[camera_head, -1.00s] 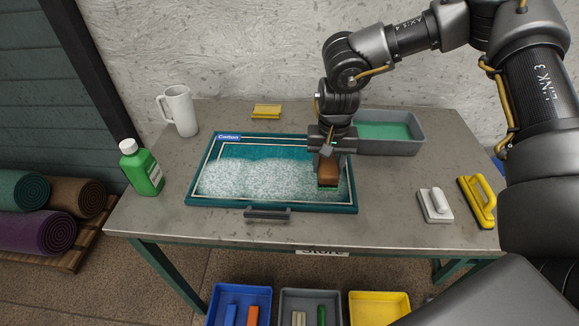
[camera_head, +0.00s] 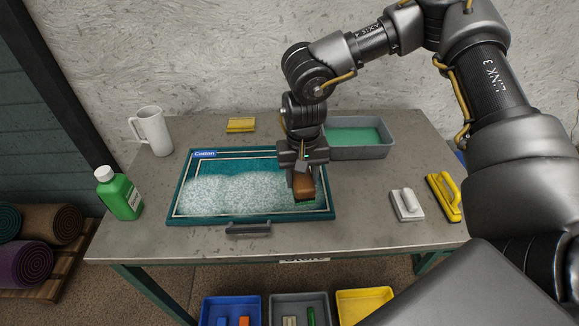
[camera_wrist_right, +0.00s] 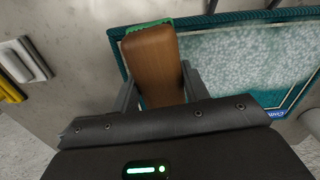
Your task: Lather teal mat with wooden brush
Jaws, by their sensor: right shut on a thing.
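The teal mat (camera_head: 240,165) lies flat on the table, with a teal border and a "Cotton" label at its far left corner. White foam covers most of its middle and near part; a teal band along the far side shows little foam. My right gripper (camera_head: 303,172) is shut on the wooden brush (camera_head: 304,189), over the mat's right end. In the right wrist view the brush (camera_wrist_right: 153,65) sits between the fingers, with green at its far end. I cannot tell whether its bristles touch the mat. My left gripper is out of view.
A grey basin of green liquid (camera_head: 388,147) stands behind, right of my gripper. A white scrubber (camera_head: 406,204) and yellow-handled brush (camera_head: 444,196) lie right. A green bottle (camera_head: 119,195) and white mug (camera_head: 152,131) stand left. A yellow block (camera_head: 241,125) lies behind the mat.

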